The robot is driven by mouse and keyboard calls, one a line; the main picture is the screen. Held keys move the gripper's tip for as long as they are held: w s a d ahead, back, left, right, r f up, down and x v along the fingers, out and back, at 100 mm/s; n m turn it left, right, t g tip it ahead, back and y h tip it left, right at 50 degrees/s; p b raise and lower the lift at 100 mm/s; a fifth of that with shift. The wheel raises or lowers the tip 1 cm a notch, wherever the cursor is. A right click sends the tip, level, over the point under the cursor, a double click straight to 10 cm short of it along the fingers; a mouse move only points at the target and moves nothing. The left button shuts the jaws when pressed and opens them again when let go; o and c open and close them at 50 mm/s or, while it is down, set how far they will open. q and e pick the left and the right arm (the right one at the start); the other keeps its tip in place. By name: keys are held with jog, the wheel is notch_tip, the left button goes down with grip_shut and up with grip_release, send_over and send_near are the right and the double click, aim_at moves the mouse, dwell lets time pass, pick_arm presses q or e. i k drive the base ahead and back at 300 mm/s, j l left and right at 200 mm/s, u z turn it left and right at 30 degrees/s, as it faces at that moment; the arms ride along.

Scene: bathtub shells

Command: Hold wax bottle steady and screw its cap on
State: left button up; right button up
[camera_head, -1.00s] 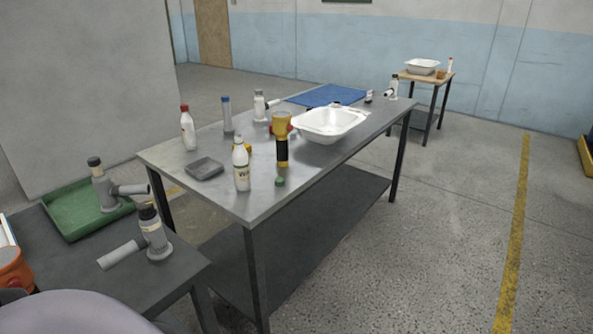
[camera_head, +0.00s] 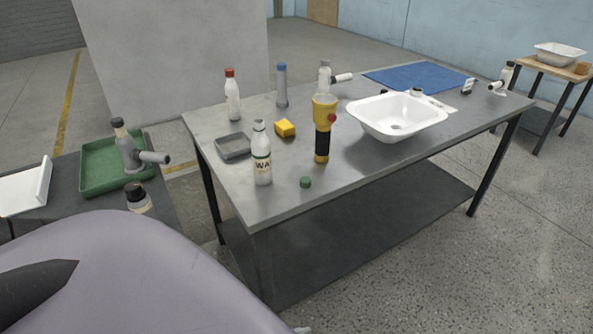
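The wax bottle (camera_head: 262,158), white with a green band and "WAX" lettering, stands upright near the front left of the metal table (camera_head: 235,193). No green cap shows on its neck. A small green cap (camera_head: 306,182) lies on the table to the right of the bottle, close to the front edge and apart from it. Neither of my grippers shows in the head view.
A yellow and black flashlight (camera_head: 323,130) stands right of the bottle. A grey tray (camera_head: 233,147), yellow sponge (camera_head: 285,128), red-capped bottle (camera_head: 232,97), blue-capped tube (camera_head: 282,86) and white basin (camera_head: 420,125) are also on the table. A green tray (camera_head: 90,172) sits at left.

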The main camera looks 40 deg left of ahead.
aim_at(261, 143)
jog(key=i+l+u, duration=0.15)
jog(key=i+u, duration=0.25)
jog(key=i+l+u, duration=0.25)
jog(key=u, duration=0.15)
jog(key=i+l+u, duration=0.65)
jog(key=l, duration=0.15)
jog(key=k+j, duration=0.05)
jog(key=k, duration=0.05)
